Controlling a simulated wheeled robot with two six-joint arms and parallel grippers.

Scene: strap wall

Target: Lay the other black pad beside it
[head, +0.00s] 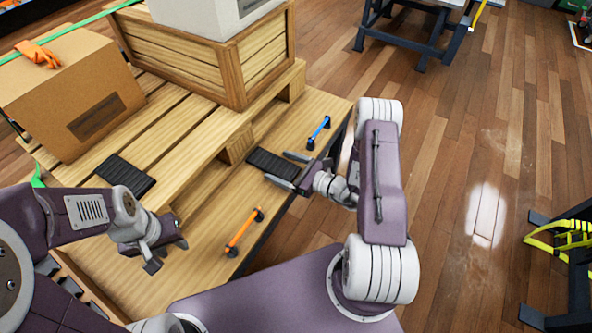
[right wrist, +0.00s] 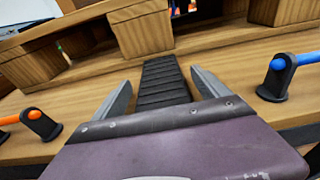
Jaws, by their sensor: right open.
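One ribbed black pad (head: 125,175) lies on the pallet slats at the left, in front of the cardboard box. The other ribbed black pad (head: 270,163) lies flat on the wooden bench top, right of the pallet. My right gripper (head: 287,171) is open, with its fingers either side of this pad's near end. In the right wrist view the pad (right wrist: 162,82) runs lengthwise between the two spread fingers of the gripper (right wrist: 161,78), with a gap on each side. My left gripper (head: 168,255) hangs over the front of the bench, empty, with its fingers apart.
An orange handle (head: 244,233) and a blue handle (head: 319,132) are fixed on the bench either side of the pad. A cardboard box (head: 70,95) and a wooden crate (head: 205,65) stand on the pallet (head: 190,135).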

